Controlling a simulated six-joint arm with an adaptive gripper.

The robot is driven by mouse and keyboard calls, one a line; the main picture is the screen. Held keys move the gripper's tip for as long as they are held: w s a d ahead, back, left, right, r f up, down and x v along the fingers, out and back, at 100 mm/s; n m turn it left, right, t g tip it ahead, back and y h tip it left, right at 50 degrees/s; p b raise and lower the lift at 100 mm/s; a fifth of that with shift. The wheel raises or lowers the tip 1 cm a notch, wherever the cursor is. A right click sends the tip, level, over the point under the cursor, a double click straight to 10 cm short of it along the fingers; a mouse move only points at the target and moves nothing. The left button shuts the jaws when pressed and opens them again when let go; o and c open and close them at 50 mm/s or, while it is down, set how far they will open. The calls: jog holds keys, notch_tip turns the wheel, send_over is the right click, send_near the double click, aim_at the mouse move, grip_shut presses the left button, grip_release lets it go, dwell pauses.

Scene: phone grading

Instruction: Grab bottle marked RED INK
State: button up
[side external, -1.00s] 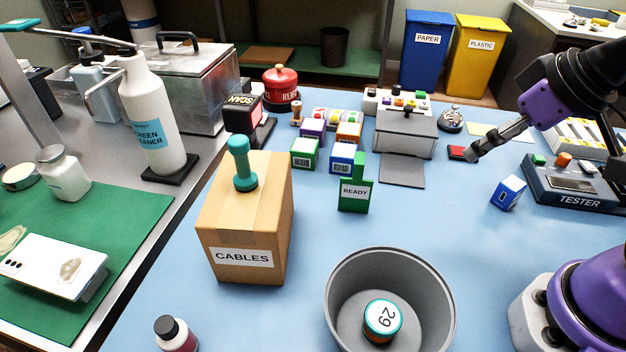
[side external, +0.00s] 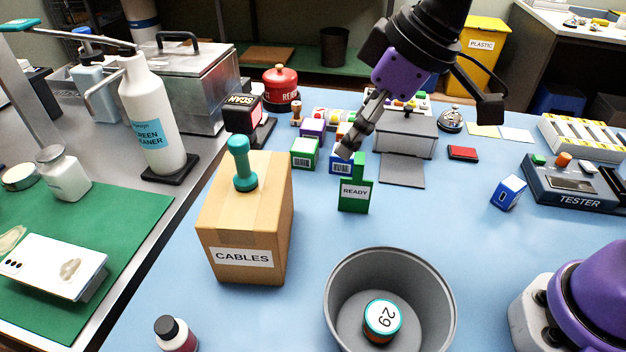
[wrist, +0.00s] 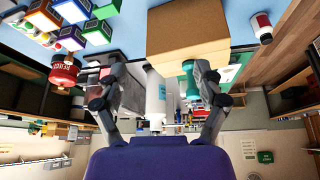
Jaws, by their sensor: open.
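A small bottle (side external: 177,336) with a black cap and dark red contents stands at the bottom edge of the side view, partly cut off, in front of the cardboard box. A small bottle with a red part and a white label (wrist: 262,27) shows at the upper right of the wrist view and looks like the same one. I cannot read its label in either view. My gripper (side external: 352,146) is open and empty, above the small boxes and the green READY sign, well behind and to the right of the bottle. In the wrist view its fingers (wrist: 160,78) are spread apart.
A cardboard CABLES box (side external: 222,230) with a teal-handled stamp (side external: 241,165) on top stands between my gripper and the bottle. The green READY sign (side external: 355,194) stands below my gripper. A grey bin (side external: 338,300) is at the front.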

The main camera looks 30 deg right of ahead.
jog(key=a+f+n, duration=0.2)
jog(key=a, duration=0.5)
jog(key=n+g+y, duration=0.1)
jog(key=n+g, duration=0.2)
jog(key=n, duration=0.3)
send_near(174, 325)
notch_tip(174, 325, down, 3)
jog(key=x, duration=0.2)
jog(key=a+x, duration=0.1)
jog(key=x, duration=0.1)
jog(key=shift+w+f, duration=0.15)
jog(key=shift+f, duration=0.05)
jog(key=shift+y, duration=0.3)
jog(key=x, duration=0.5)
jog(key=shift+w+f, duration=0.2)
jog(key=shift+f, duration=0.15)
jog(key=c, duration=1.3)
